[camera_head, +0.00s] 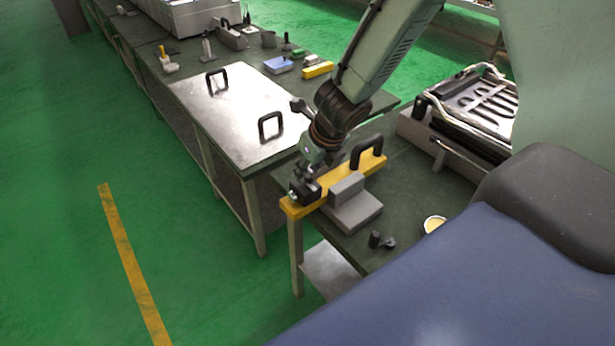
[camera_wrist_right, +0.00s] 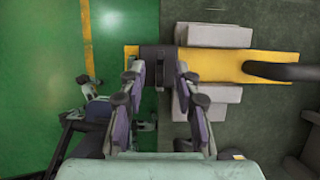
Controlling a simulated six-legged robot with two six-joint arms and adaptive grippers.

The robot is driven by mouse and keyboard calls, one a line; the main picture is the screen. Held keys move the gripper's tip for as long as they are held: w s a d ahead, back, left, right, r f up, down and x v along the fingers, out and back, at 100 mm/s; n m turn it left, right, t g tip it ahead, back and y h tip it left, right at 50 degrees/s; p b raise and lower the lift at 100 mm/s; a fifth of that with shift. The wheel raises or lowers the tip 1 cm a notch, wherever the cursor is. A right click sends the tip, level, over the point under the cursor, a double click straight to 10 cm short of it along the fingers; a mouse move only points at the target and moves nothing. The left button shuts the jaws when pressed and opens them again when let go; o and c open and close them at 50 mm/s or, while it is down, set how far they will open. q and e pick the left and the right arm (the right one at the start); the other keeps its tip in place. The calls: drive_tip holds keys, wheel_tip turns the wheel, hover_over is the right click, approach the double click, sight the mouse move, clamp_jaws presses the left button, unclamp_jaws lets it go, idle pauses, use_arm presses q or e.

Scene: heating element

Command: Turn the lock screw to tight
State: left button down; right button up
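A yellow bar (camera_head: 335,186) with a black handle (camera_head: 369,151) lies across a grey block (camera_head: 354,211) at the table's near corner. A small black block (camera_head: 303,193) sits on the bar's left end; it also shows in the right wrist view (camera_wrist_right: 158,54). A dark narrow part (camera_wrist_right: 159,80) stands out from this block, perhaps the lock screw; its turn position cannot be told. My right gripper (camera_head: 306,182) is at the black block. In the wrist view its fingers (camera_wrist_right: 161,75) stand apart on either side of the dark part, with no clear contact.
A metal plate (camera_head: 235,112) with two black handles lies on the table behind. Small black parts (camera_head: 378,240) and a round yellow-topped container (camera_head: 434,225) are on the near table. A dark slatted unit (camera_head: 478,105) stands right. Green floor is clear at left.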

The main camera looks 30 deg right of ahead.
drive_tip(key=shift+w+f, duration=0.2)
drive_tip(key=shift+f, duration=0.45)
clamp_jaws()
